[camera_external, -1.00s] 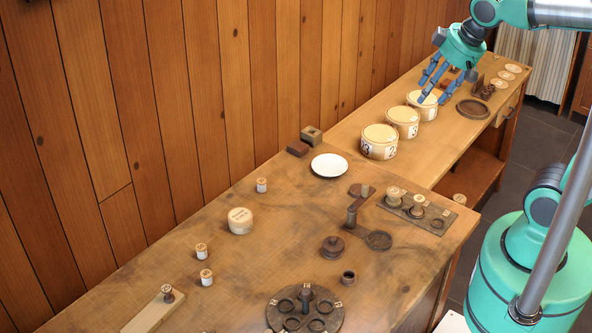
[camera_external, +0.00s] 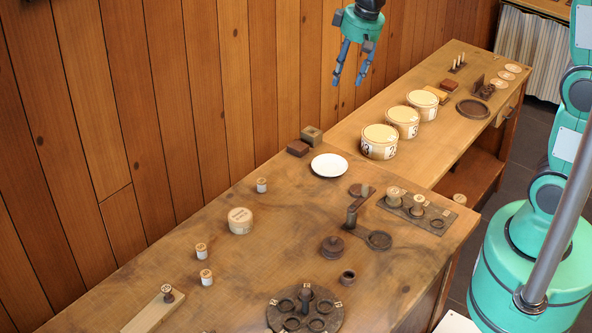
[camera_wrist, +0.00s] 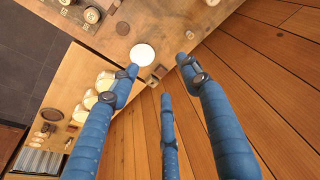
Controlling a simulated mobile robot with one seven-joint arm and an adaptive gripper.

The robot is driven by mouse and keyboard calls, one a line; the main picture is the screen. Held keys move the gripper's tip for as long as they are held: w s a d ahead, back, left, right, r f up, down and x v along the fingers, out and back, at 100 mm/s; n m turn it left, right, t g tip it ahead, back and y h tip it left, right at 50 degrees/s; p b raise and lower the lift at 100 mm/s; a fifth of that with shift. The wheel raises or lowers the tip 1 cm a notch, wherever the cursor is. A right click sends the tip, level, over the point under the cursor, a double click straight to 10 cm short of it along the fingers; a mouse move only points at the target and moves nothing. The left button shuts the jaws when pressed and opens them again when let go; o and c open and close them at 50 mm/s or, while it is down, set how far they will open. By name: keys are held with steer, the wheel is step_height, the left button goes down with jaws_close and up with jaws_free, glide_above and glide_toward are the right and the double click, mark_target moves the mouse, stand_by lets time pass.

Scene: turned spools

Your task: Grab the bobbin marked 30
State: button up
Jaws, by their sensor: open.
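Two more sit on a dark rack at right, a left one (camera_external: 394,197) and a right one (camera_external: 417,210). Another pale bobbin (camera_external: 460,198) shows by the table's right edge. Their marks are too small to read, so I cannot tell which is 30. My gripper (camera_external: 348,80) hangs open and empty, high near the wall; its three blue fingers (camera_wrist: 158,76) are spread in the wrist view.
Three large numbered round boxes (camera_external: 379,142) stand on the far table. A white plate (camera_external: 329,165), also in the wrist view (camera_wrist: 143,54), lies near dark blocks (camera_external: 311,135). A round pale box (camera_external: 240,221), dark spool (camera_external: 332,247) and round holder (camera_external: 277,318) occupy the near table.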

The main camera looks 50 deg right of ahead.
steer(key=w+a+f+g+p, duration=0.1)
steer(key=w+a+f+p, duration=0.15)
steer(key=w+f, duration=0.5)
steer(key=g+p, duration=0.2)
steer(key=p, duration=0.1)
glide_above(262, 181)
step_height(262, 181, down, 22)
steer(key=shift+w+r+m, duration=0.2)
steer(key=shift+m, duration=0.2)
steer(key=shift+f, duration=0.15)
steer(key=shift+f+p, duration=0.35)
steer(key=shift+f, duration=3.8)
steer(key=shift+s+f+p, duration=0.15)
steer(key=shift+f+p, duration=0.15)
steer(key=shift+f, duration=2.3)
